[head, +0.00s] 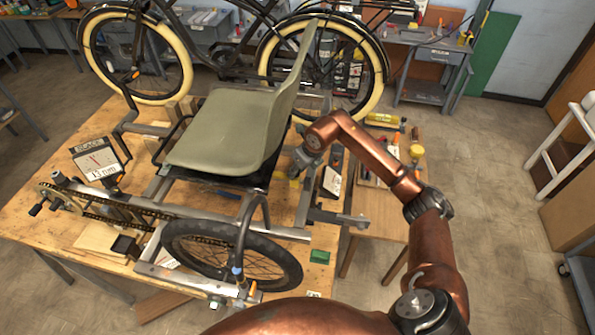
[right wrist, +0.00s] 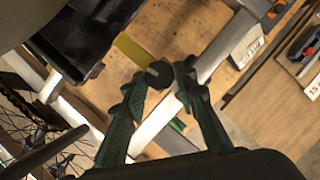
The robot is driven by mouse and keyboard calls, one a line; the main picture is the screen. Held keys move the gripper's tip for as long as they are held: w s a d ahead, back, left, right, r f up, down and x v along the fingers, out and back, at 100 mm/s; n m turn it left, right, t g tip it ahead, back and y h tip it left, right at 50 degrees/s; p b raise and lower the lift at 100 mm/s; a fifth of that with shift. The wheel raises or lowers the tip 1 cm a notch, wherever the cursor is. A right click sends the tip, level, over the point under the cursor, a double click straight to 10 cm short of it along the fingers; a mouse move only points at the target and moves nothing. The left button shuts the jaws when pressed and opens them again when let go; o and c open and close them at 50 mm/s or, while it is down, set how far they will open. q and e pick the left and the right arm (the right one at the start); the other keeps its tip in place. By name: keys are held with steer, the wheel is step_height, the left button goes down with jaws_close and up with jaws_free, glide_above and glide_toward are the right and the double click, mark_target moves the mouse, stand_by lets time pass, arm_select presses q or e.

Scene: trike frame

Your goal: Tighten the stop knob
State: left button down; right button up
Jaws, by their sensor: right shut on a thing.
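The stop knob (right wrist: 160,73) is a small dark round knob in the right wrist view, beside a silver frame tube (right wrist: 212,55). My right gripper (right wrist: 161,82) has its two green fingers on either side of the knob and is shut on it. In the head view my right gripper (head: 297,165) reaches down just right of the grey-green seat (head: 225,135), at the trike frame's side tube (head: 304,208). The knob itself cannot be made out there. My left gripper is in neither view.
The trike frame lies on a wooden workbench (head: 92,240) with a wheel (head: 235,258) at the front. Labelled cards (head: 97,160) stand at the left. A bicycle (head: 325,65) stands behind the bench.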

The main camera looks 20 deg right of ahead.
steer(key=shift+r, duration=0.1)
stand_by(0.3)
steer(key=o, duration=1.2)
steer(key=shift+c, duration=0.2)
steer(key=v, duration=1.2)
steer(key=shift+w, duration=0.1)
